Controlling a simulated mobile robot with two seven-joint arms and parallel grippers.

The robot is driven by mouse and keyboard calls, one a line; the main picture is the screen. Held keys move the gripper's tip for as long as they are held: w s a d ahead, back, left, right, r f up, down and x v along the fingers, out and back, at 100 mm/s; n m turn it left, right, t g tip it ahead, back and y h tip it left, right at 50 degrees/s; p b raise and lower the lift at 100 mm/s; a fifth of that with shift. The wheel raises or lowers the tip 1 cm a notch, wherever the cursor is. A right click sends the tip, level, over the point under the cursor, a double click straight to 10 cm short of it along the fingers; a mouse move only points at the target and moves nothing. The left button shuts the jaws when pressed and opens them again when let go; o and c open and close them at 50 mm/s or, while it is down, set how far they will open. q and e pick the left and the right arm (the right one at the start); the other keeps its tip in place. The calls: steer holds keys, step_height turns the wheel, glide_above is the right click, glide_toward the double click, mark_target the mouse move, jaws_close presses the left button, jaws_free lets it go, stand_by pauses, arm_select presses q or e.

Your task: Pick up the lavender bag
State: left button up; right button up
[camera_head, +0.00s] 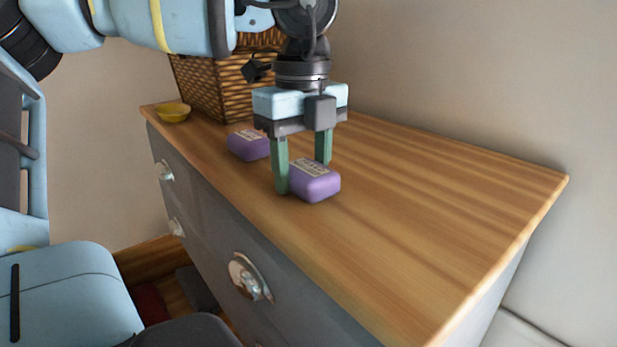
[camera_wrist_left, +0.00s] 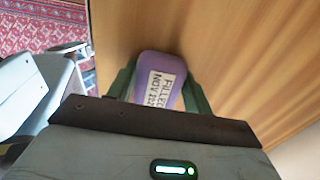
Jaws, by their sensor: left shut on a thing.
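A purple lavender bag (camera_head: 316,184) with a pale printed label is on the wooden dresser top, between the green fingers of my left gripper (camera_head: 302,172). The gripper points down and is shut on this bag. In the left wrist view the same bag (camera_wrist_left: 161,67) lies between the two fingers (camera_wrist_left: 160,95), and its label shows "FILLED NOV 202", with the end cut off. I cannot tell whether the bag touches the dresser. A second purple bag (camera_head: 248,145) with a label sits farther back to the left, apart from the gripper. My right gripper is not in view.
A wicker basket (camera_head: 205,88) stands at the back of the dresser (camera_head: 420,210), behind my arm. A small yellow bowl (camera_head: 173,112) is at the back left corner. The right part of the dresser top is clear, with a wall along its far side.

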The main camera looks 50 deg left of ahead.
mark_target(302, 164)
arm_select(q)
steer(key=shift+c, duration=0.4)
steer(key=shift+r, duration=0.2)
step_height(302, 164, up, 10)
steer(key=shift+f, duration=0.15)
